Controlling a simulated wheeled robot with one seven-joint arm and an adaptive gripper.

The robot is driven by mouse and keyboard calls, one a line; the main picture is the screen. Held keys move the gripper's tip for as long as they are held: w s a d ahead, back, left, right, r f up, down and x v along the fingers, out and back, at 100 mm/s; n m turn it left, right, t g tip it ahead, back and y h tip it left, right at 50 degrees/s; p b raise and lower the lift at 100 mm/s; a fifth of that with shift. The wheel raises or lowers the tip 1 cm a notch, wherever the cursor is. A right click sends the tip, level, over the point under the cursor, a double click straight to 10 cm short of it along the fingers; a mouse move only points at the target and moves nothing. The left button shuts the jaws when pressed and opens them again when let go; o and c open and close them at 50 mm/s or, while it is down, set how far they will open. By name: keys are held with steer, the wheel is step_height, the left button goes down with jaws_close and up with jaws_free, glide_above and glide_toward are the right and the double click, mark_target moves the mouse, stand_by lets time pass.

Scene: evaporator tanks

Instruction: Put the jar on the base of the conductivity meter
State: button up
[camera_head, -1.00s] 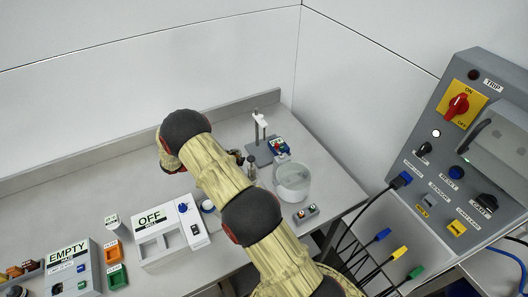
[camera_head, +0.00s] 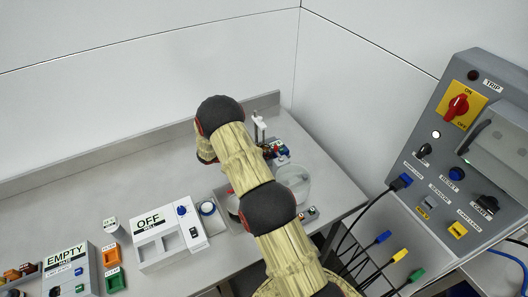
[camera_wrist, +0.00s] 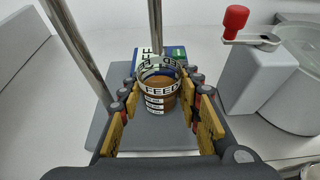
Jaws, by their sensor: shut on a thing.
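The jar (camera_wrist: 160,88) is clear, with brown contents and a "FEED" label. In the wrist view it stands upright between the fingers of my gripper (camera_wrist: 162,101), which is shut on it. The dark grey base (camera_wrist: 150,138) of the conductivity meter lies below and around the jar; I cannot tell whether the jar touches it. Two metal rods (camera_wrist: 77,45) rise near the jar, and a blue-green panel (camera_wrist: 179,53) is behind it.
A grey block with a red-knobbed lever (camera_wrist: 235,22) is close on the right in the wrist view. An "OFF" device (camera_head: 160,235) and an "EMPTY" device (camera_head: 70,268) stand on the bench (camera_head: 60,210) to the left.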

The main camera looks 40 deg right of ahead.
steer(key=shift+w+a+f, duration=0.1)
steer(key=shift+a+f, duration=0.05)
steer(key=shift+f, duration=0.1)
steer(key=o, duration=1.2)
steer(key=shift+f, duration=0.1)
steer(key=shift+o, duration=0.5)
steer(key=shift+r, duration=0.2)
steer(key=v, duration=1.1)
steer(key=shift+a+p, duration=0.45)
